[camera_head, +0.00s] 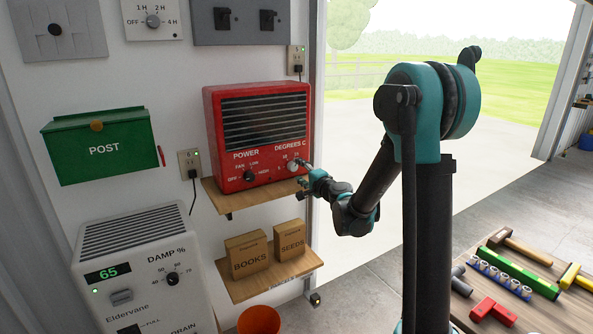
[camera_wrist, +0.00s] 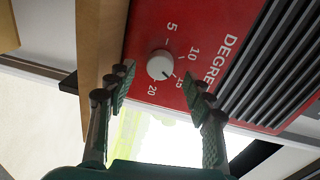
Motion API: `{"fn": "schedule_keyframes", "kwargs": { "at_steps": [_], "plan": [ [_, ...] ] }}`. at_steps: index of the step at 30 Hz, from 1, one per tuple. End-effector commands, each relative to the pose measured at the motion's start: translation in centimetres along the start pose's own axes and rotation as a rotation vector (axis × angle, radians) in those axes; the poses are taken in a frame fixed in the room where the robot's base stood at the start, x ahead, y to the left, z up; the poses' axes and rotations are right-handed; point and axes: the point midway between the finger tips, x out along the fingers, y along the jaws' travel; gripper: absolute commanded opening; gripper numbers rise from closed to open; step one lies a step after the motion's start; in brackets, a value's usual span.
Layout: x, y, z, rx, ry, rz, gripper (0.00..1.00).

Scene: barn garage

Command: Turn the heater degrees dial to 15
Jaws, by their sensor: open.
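The red heater (camera_head: 258,135) stands on a wooden shelf against the wall. Its white round DEGREES C dial (camera_head: 293,165) is at the front lower right, partly hidden by my gripper. In the wrist view the dial (camera_wrist: 160,65) shows with marks 5, 10, 15 and 20. A small dark pointer line on it seems to face the 15 side; its exact reading is hard to tell. My gripper (camera_wrist: 160,84) is open and empty, its fingers apart on either side of the dial's line, short of it. In the head view my gripper (camera_head: 307,178) is just right of the dial.
The black POWER dial (camera_head: 249,176) is left on the same panel. The wooden shelf (camera_head: 228,205) lies under the heater. Below are BOOKS (camera_head: 248,257) and SEEDS (camera_head: 289,241) boxes and a white dehumidifier (camera_head: 140,265). A tool table (camera_head: 478,312) is at right.

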Motion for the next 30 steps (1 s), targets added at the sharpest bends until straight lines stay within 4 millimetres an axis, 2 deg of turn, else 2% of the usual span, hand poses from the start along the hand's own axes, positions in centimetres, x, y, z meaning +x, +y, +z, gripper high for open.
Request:
{"fn": "schedule_keyframes", "kwargs": {
  "at_steps": [6,12,18,30],
  "plan": [
    [-4.7,0.0,-0.1,0.001,0.002,0.000,0.52],
    [-7.8,0.0,-0.1,0.000,0.002,0.000,0.52],
    [-9.1,0.0,0.0,0.000,0.000,0.000,0.52],
    [-9.6,0.1,0.3,-0.028,-0.012,0.014,0.52]
  ]
}}
